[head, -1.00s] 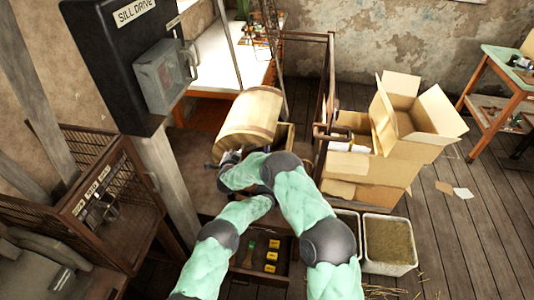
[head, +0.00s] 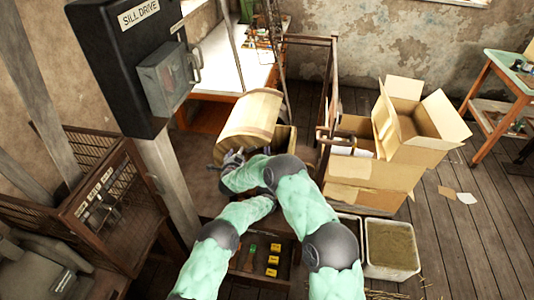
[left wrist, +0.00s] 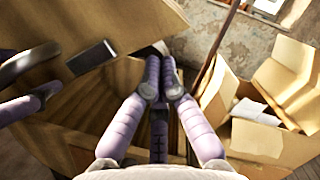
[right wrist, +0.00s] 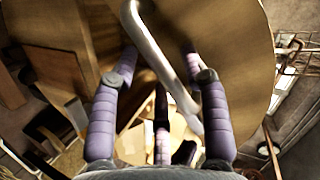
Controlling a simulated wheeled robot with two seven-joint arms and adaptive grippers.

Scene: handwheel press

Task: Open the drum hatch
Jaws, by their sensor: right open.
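The wooden drum (head: 250,118) lies tilted in the middle of the head view. In the left wrist view a wooden panel (left wrist: 120,25) with dark metal fittings stands raised above a dark slatted opening. My left gripper (left wrist: 160,80) has its fingertips nearly together close to the panel's lower edge; contact is unclear, and the head view does not show it clearly. My right gripper (right wrist: 160,62) is open; its fingers straddle a bent metal bar (right wrist: 165,65) in front of a round wooden face (right wrist: 230,60). In the head view a dark gripper sits at the drum's lower left.
Open cardboard boxes (head: 372,185) stand right of the drum. A drawer (head: 262,262) with yellow items lies open below. A grey bin (head: 392,247) stands at lower right. A post with the SILL DRIVE box (head: 125,70) and a wire cage (head: 95,200) are on the left.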

